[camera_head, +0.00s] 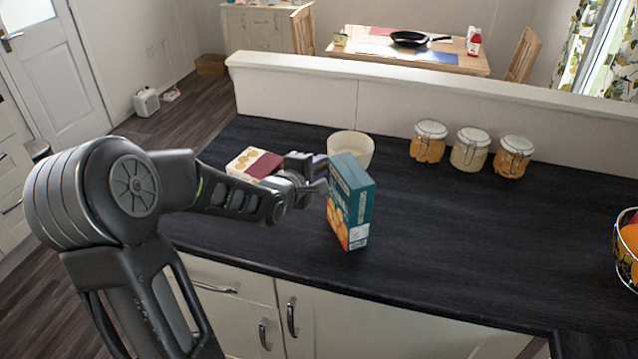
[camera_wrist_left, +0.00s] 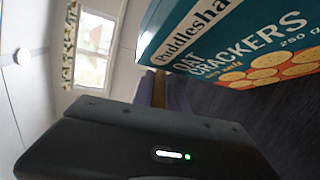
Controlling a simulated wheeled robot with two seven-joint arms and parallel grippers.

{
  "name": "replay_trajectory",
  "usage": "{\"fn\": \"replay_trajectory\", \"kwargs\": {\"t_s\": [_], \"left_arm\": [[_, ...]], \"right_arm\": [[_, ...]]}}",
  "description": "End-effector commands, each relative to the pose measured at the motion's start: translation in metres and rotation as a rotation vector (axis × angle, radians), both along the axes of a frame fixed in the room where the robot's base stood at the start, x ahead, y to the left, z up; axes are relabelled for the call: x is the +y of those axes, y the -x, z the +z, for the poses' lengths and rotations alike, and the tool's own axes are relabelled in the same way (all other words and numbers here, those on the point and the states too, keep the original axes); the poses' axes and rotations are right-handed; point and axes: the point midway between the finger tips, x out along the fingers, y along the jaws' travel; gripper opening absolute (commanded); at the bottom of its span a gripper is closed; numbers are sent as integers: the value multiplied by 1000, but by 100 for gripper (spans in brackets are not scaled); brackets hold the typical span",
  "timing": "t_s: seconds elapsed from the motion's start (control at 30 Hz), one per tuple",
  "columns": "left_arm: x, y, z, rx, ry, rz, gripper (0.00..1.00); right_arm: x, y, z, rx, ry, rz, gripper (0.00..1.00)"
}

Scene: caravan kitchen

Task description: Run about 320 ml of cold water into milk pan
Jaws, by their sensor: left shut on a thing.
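My left gripper (camera_head: 318,178) reaches over the worktop (camera_head: 450,240) from the left. It is shut on a teal oat crackers box (camera_head: 350,205), at the box's left side. In the left wrist view the box (camera_wrist_left: 235,45) fills the upper right, close beyond the gripper's fingers (camera_wrist_left: 172,92). The box is roughly upright in the head view; I cannot tell whether its base touches the worktop. No milk pan, tap or sink can be made out in either view. My right gripper is not in view.
A cream round vessel (camera_head: 351,146) stands behind the crackers box. A red and cream box (camera_head: 255,163) lies to the left. Several lidded jars, one of them a pale jar (camera_head: 469,150), line the back ledge (camera_head: 420,92). A wire fruit basket (camera_head: 627,250) is at the right edge. The worktop's middle right is clear.

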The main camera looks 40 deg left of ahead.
Motion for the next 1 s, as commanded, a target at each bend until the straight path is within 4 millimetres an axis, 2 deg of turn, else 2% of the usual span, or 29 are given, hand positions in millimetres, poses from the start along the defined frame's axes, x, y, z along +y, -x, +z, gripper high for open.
{"fn": "replay_trajectory", "kwargs": {"t_s": [0.03, 0.2, 0.43, 0.6, 1.0], "left_arm": [[0, -1, 16, -6, -7, -2, 0], [-1, -1, 51, -6, -4, -2, 0], [-1, -1, 81, -4, -2, -2, 0], [0, -1, 88, -2, 0, -1, 0], [0, 0, 88, -2, 0, -1, 0]], "right_arm": [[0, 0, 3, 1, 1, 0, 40], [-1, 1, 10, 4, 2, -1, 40], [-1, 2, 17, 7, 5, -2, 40], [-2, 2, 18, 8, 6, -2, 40], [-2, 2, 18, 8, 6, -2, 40]]}}
